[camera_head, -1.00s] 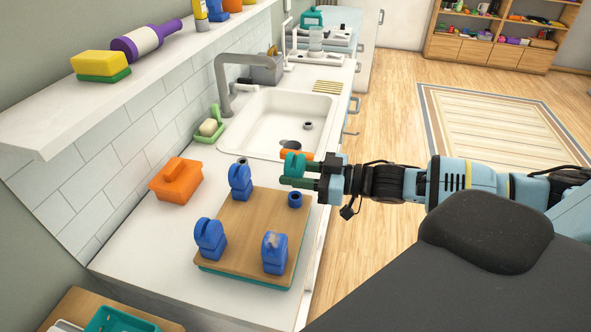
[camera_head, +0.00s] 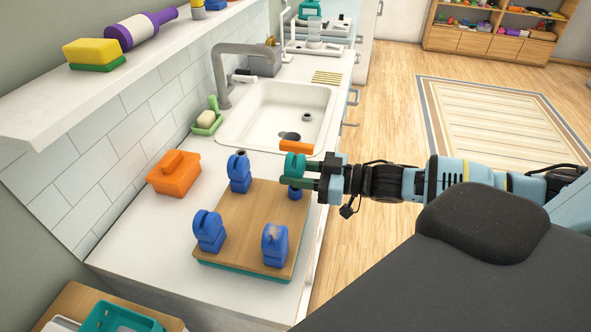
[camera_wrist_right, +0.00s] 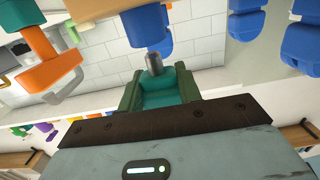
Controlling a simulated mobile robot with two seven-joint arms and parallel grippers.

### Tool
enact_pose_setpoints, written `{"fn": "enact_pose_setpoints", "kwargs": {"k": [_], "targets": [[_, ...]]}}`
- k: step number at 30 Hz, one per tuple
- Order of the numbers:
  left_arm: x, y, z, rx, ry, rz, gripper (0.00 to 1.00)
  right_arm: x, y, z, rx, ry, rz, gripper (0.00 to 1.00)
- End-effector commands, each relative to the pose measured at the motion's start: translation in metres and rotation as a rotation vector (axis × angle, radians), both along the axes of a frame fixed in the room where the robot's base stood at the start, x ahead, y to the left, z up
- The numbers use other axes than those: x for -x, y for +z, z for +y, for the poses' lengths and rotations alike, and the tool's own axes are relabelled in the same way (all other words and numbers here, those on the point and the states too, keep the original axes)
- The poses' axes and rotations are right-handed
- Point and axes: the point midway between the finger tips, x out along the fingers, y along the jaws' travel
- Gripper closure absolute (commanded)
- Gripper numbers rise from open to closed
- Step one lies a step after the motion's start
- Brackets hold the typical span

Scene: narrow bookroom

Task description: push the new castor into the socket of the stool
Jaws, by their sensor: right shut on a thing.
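The stool (camera_head: 253,215) lies upside down on the counter, with blue castors at three corners: far left (camera_head: 239,172), near left (camera_head: 208,230) and near right (camera_head: 275,243). The blue socket (camera_head: 295,194) at its far right corner holds no castor. My right gripper (camera_head: 305,175) is shut on the teal new castor (camera_head: 293,163), just above that socket and partly covering it. In the right wrist view the teal castor (camera_wrist_right: 165,88) shows its grey metal stem pointing towards a blue part. I cannot tell whether the stem touches the socket. My left gripper is not in view.
An orange container (camera_head: 174,174) stands left of the stool. The sink (camera_head: 268,126) lies behind, with an orange-handled thing (camera_head: 296,146) at its near edge, close to my gripper. A shelf (camera_head: 120,62) with a sponge and bottle runs along the left wall.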

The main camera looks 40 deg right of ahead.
Motion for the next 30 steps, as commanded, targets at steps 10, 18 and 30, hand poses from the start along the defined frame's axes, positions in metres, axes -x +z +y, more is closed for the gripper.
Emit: {"fn": "enact_pose_setpoints", "kwargs": {"k": [10,18,30], "targets": [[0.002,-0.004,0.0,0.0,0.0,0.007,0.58,0.0,-0.01,0.0,-0.001,0.0,0.001,0.9],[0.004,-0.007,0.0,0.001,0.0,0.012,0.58,0.0,-0.017,0.0,-0.001,0.0,0.001,0.9],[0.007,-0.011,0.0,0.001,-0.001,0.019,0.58,0.0,-0.027,0.0,-0.002,0.0,0.001,0.9]]}}
